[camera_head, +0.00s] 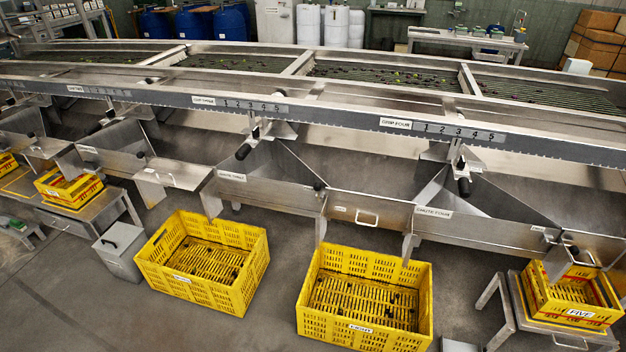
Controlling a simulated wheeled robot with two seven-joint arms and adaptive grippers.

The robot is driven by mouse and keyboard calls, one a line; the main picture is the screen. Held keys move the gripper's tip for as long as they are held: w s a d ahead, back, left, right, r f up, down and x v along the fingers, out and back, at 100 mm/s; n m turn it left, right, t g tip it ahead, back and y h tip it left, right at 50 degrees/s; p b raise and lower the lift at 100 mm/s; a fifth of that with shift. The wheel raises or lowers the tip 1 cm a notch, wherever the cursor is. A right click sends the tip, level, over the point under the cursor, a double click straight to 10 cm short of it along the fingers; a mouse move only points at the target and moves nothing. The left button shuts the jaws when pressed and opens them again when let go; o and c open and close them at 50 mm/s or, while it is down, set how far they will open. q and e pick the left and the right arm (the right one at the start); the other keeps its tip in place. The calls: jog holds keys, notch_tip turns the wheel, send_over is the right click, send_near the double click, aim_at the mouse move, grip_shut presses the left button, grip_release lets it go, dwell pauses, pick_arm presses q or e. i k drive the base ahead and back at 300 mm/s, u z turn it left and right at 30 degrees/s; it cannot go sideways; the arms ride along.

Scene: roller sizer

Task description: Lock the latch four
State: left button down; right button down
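No part labelled latch four can be read clearly. A metal lever with a black grip (463,186) hangs below the rail sign that ends in FOUR (396,123), by the number scale 1 to 5 (459,132). The steel chute four (434,211) carries its label on its front wall. Black knobs show near this chute, one at its left (319,184) and one at its right end (574,250). Whether any of these is locked cannot be told. Neither of my grippers is in view.
Two yellow crates stand on the floor below the chutes, one at left (255,262) and one labelled EIGHT (425,300). A yellow crate labelled FIVE (532,300) sits on a metal stand at right. A grey bin (122,262) stands left. The front floor is partly clear.

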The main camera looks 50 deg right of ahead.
aim_at(317, 186)
jog(key=z, duration=0.65)
jog(key=i, duration=0.75)
jog(key=z, duration=1.15)
jog(key=i, duration=0.3)
jog(key=z, duration=0.3)
